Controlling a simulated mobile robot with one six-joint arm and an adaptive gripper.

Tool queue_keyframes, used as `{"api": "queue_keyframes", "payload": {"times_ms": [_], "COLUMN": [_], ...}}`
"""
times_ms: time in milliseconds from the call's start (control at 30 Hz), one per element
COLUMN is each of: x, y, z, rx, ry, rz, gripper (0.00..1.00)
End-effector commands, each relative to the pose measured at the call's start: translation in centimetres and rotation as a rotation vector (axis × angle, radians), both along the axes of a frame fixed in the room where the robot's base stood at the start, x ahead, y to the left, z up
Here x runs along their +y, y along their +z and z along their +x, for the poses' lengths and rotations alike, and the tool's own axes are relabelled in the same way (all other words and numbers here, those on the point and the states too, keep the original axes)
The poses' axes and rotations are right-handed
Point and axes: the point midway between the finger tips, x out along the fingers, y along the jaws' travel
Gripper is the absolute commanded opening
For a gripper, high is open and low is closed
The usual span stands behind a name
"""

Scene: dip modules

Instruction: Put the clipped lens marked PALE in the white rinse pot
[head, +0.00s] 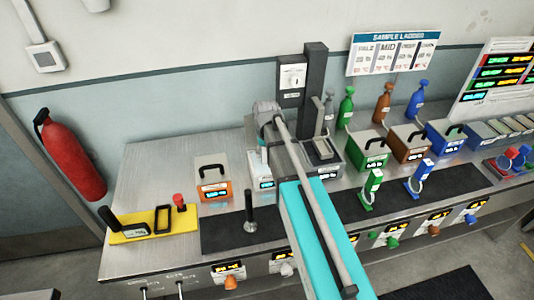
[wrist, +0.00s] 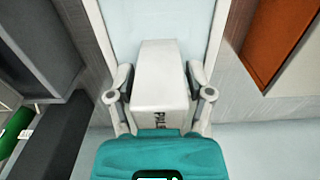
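The clipped lens marked PALE (wrist: 160,75) is a white block-shaped handle between the two fingers of my gripper (wrist: 160,90) in the wrist view. The fingers press close on both its sides, and my gripper looks shut on it. The lens ring is hidden behind the handle. Behind it is a pale panel with a white rim (wrist: 222,25), seemingly the white rinse pot. In the head view the white pot (head: 262,182) stands partly behind my arm, right of the orange pot. My gripper is over it there, with fingertips hidden. I cannot tell whether the lens is inside.
An orange pot (head: 213,185) stands left of the white one. A black post (head: 250,215) is on the dark mat in front. A yellow tray (head: 150,230) is at left.

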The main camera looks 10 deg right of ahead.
Motion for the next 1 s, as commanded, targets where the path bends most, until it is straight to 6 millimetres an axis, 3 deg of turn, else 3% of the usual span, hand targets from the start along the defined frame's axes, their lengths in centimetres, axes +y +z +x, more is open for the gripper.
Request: {"api": "queue_keyframes", "payload": {"times_ms": [567,1000], "x": [0.1,0.1], "y": [0.2,2.9], "z": [0.0,0.0], "rx": [0.000,0.000], "ry": [0.001,0.001], "rz": [0.000,0.000], "gripper": [0.85,0.85]}}
